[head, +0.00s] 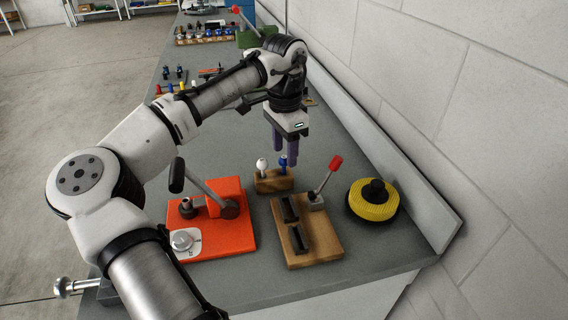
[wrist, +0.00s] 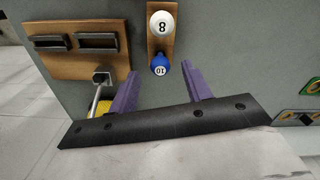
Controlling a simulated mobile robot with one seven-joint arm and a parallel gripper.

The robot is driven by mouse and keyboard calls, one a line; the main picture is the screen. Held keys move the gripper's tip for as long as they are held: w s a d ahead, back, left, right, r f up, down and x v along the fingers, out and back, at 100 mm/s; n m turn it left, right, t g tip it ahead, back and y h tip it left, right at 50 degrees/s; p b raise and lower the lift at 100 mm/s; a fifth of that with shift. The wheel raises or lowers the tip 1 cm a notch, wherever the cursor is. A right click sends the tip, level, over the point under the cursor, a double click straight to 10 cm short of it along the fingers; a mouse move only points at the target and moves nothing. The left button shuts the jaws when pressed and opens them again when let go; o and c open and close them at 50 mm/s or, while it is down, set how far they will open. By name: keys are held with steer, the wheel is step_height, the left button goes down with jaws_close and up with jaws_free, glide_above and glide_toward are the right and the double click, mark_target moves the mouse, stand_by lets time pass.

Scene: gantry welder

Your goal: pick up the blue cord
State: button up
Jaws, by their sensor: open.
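A small wooden stand (head: 272,182) holds two upright round-topped pieces. One is blue (head: 283,161) and one is white (head: 262,165). I see no clear cord; the blue piece is the blue thing nearest my gripper. My gripper (head: 285,150) points down with its two purple fingers apart and empty, close over the blue piece. In the wrist view the fingertips (wrist: 160,72) lie either side of the blue top, slightly below it in the picture.
A wooden block with black slots and a red-handled lever (head: 306,230) stands close in front. An orange lever base (head: 230,235) is on the left, a yellow coil (head: 372,203) on the right. The wall upstand (head: 400,175) bounds the right. Racks of small parts (head: 205,32) stand farther back.

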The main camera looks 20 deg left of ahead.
mark_target(284, 156)
steer(key=shift+f, duration=1.9)
steer(key=c, duration=1)
steer(key=shift+c, duration=0.2)
steer(key=shift+r, duration=0.1)
